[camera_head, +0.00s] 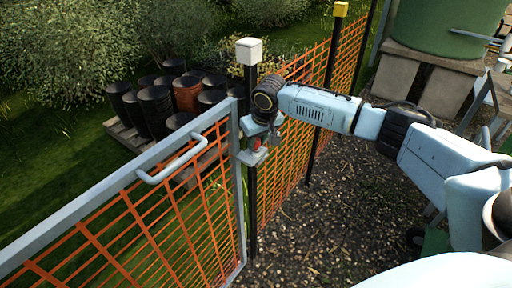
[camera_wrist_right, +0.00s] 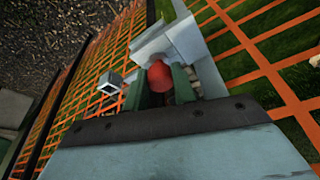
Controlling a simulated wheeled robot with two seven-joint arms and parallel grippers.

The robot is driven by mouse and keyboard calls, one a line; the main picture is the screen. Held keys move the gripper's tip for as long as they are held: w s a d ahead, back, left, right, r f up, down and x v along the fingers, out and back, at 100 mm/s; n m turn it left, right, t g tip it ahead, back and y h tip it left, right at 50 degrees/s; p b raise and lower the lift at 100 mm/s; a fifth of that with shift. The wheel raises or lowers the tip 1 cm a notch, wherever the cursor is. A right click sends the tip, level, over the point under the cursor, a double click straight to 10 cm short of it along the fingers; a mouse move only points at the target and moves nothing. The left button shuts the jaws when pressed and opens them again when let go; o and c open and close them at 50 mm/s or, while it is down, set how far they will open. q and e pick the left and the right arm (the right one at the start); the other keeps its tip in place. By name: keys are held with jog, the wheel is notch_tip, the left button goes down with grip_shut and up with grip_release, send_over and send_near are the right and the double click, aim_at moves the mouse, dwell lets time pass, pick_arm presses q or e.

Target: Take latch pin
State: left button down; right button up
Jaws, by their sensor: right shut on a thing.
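The latch pin shows as a red knob (camera_head: 257,143) at the grey latch bracket (camera_head: 250,158), by the free edge of the gate (camera_head: 235,150). In the right wrist view the red knob (camera_wrist_right: 160,76) sits between the two green fingers of my right gripper (camera_wrist_right: 160,88), which is shut on it. The latch bracket (camera_wrist_right: 182,42) lies just beyond the knob. The pin's shaft is hidden, so I cannot tell whether it is in the bracket. My left gripper is not in view.
The gate has orange mesh and a pale handle (camera_head: 172,160). A black post with a white cap (camera_head: 249,50) stands beside the latch. Dark drums (camera_head: 155,108) and one rusty drum stand on a pallet behind the fence. A green tank (camera_head: 450,30) stands at the upper right.

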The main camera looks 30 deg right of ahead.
jog(key=shift+c, duration=0.6)
jog(key=shift+r, duration=0.1)
notch_tip(320, 180, up, 12)
jog(key=r+p, duration=0.1)
jog(key=p, duration=0.1)
jog(key=s+d, duration=0.3)
jog(key=s, duration=0.5)
jog(key=s+d+f+b, duration=0.1)
jog(key=s+d, duration=0.3)
jog(key=s, duration=0.4)
jog(key=shift+s, duration=0.3)
